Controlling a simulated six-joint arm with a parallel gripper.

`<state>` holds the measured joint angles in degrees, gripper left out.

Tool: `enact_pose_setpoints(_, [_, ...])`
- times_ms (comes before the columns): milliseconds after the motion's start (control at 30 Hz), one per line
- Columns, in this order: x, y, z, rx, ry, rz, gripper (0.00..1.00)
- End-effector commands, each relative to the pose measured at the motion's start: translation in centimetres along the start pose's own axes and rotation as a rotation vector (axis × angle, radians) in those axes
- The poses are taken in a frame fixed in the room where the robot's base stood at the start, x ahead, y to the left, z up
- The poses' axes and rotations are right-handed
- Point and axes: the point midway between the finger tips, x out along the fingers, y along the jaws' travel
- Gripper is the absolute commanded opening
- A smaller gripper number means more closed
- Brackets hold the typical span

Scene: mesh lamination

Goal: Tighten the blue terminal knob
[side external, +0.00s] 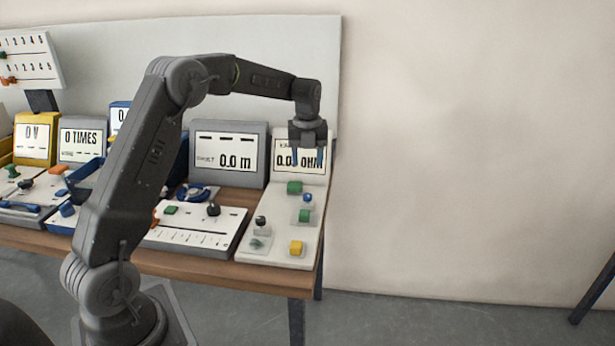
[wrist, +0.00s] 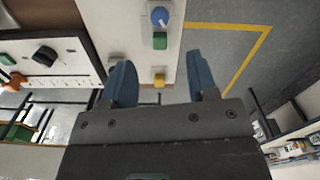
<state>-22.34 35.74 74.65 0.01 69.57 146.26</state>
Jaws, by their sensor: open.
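The blue terminal knob (side external: 307,197) is small and round. It sits on the white panel at the right end of the table, just above a green block (side external: 305,215). In the wrist view the blue knob (wrist: 160,16) is near the top edge, beyond my fingertips, with the green block (wrist: 160,40) below it. My gripper (side external: 308,158) is open and empty, pointing down, high above the panel's back part in front of the display. In the wrist view my gripper (wrist: 161,63) shows two blue fingers well apart, touching nothing.
The white panel (side external: 280,252) also carries a green block (side external: 294,187), a black knob (side external: 261,221) and a yellow block (side external: 296,248). A display (side external: 315,170) stands behind it. A slider panel (side external: 190,238) with a black knob lies to its left. Open floor lies to the right.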

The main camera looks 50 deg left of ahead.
Motion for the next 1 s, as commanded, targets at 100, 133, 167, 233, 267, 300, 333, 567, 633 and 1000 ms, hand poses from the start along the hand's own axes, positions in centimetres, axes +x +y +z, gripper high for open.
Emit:
enact_pose_setpoints(100, [-1.8,0.0,0.0,0.000,-0.003,-0.002,0.53])
enact_pose_setpoints(133, [-2.1,0.0,0.0,0.000,-0.002,-0.001,0.53])
enact_pose_setpoints(167, [-2.3,0.0,0.0,0.000,-0.002,-0.001,0.53])
enact_pose_setpoints(233, [-2.8,0.0,0.0,0.000,-0.001,-0.001,0.53])
enact_pose_setpoints(267, [-2.9,0.0,0.0,0.000,-0.001,0.000,0.53])
enact_pose_setpoints(300, [-3.0,0.0,0.0,0.000,0.000,0.000,0.53])
enact_pose_setpoints(333, [-3.0,0.0,0.0,0.000,0.000,0.000,0.53])
enact_pose_setpoints(567, [-3.0,0.0,0.0,0.000,0.000,0.000,0.53])
enact_pose_setpoints(633, [-3.2,0.0,-0.1,-0.006,-0.002,-0.001,0.53])
enact_pose_setpoints(1000, [-9.8,0.9,-9.7,-0.543,-0.077,-0.111,0.53])
